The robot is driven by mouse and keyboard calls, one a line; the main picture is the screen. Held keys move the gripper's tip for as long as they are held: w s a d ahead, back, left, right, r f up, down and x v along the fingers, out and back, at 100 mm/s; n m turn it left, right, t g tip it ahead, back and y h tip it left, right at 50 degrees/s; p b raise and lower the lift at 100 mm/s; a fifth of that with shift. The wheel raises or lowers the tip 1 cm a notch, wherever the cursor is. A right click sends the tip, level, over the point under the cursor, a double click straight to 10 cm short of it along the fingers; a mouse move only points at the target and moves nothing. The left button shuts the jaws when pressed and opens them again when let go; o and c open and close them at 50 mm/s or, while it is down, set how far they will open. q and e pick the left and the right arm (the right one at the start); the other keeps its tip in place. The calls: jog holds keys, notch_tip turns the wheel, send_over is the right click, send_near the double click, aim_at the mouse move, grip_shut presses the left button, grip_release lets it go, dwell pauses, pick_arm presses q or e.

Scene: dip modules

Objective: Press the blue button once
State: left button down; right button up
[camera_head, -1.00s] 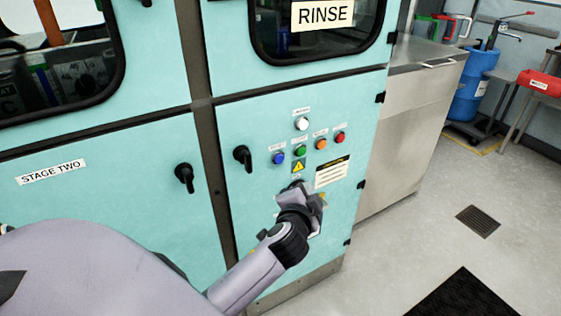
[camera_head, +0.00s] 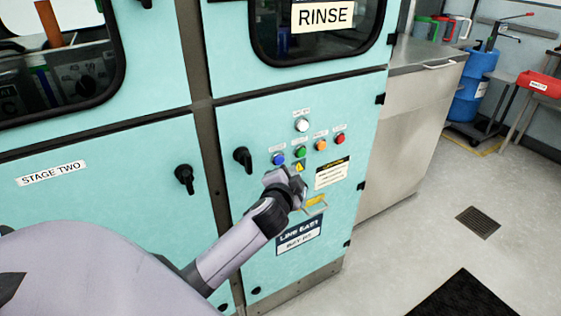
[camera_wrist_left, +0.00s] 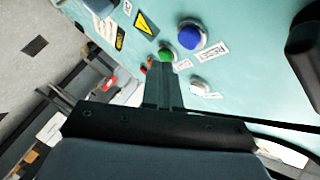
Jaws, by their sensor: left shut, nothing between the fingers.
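The blue button (camera_head: 278,159) is the left one in a row on the teal cabinet panel. It also shows large in the left wrist view (camera_wrist_left: 191,37), up and to the right of my fingertips. My left gripper (camera_head: 287,180) is just below the button row, shut and empty. Its shut fingers show in the wrist view (camera_wrist_left: 163,85), apart from the blue button in the picture. Whether they touch the panel cannot be told. My right gripper is not in view.
Beside the blue button are a green button (camera_head: 301,152), an orange button (camera_head: 320,145) and a red button (camera_head: 340,138). A white button (camera_head: 302,124) is above. A black handle (camera_head: 243,158) sticks out to the left.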

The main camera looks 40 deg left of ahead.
pick_arm(q)
jog(key=shift+w+a, duration=0.2)
jog(key=shift+a, duration=0.3)
jog(key=shift+w+a, duration=0.15)
jog(key=shift+a, duration=0.3)
dwell(1.4)
jog(key=shift+w+a, duration=0.2)
jog(key=shift+a, duration=0.15)
jog(key=shift+w+a, duration=0.15)
jog(key=shift+a, duration=0.3)
dwell(0.8)
jog(key=shift+s+d+p, duration=0.35)
jog(key=shift+d+p, duration=0.05)
jog(key=shift+d, duration=0.4)
jog(key=d, duration=0.1)
jog(key=s+d, duration=0.1)
jog(key=d, duration=0.1)
jog(key=s+d, duration=0.1)
jog(key=shift+d, duration=0.3)
